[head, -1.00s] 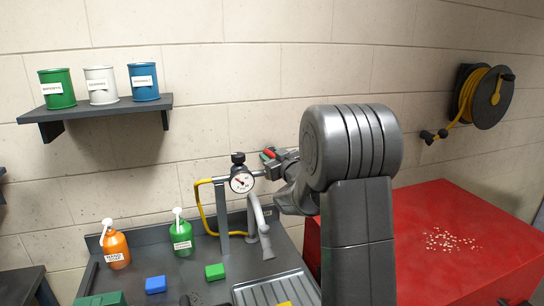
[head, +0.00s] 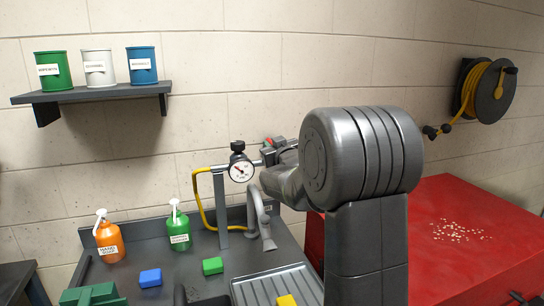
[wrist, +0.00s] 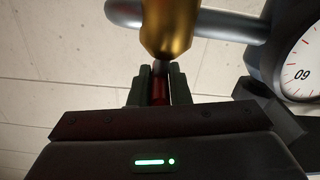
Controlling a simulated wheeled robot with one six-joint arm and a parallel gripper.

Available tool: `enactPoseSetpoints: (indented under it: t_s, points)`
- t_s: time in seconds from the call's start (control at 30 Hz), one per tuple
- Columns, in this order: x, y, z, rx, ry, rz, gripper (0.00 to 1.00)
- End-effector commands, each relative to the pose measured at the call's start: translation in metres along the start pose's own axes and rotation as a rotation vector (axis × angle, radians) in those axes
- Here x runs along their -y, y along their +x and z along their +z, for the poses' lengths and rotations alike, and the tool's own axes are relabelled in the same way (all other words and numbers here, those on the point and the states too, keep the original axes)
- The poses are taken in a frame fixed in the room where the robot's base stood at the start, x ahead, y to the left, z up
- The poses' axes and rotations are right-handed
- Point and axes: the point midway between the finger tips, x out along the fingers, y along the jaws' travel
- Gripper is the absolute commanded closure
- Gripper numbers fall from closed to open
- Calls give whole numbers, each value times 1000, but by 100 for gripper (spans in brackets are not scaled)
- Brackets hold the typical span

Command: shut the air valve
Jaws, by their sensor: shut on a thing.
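The air valve shows in the wrist view as a brass body (wrist: 166,28) on a grey pipe (wrist: 225,24). Its red lever (wrist: 159,98) lies between the two dark green fingers of my gripper (wrist: 158,82), which is shut on it. The fingers are just below the brass body in the picture. In the head view a bit of red (head: 268,141) shows by my gripper, right of the round gauge (head: 241,170). My arm hides most of the valve there. The gauge is partly visible at the right of the wrist view (wrist: 304,62).
A yellow hose (head: 202,208) and a grey post (head: 221,205) stand below the gauge. The dark bench holds an orange bottle (head: 109,242), a green bottle (head: 179,231), a blue block (head: 150,278) and a green block (head: 212,266). A red cabinet (head: 450,210) stands at right.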

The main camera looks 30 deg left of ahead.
Motion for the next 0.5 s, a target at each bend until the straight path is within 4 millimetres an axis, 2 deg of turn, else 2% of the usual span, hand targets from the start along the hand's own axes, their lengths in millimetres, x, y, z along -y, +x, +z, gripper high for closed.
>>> enactPoseSetpoints:
  t_s: [0.5]
  points:
    - [1, -1, -3, 3, 3, 26, 100]
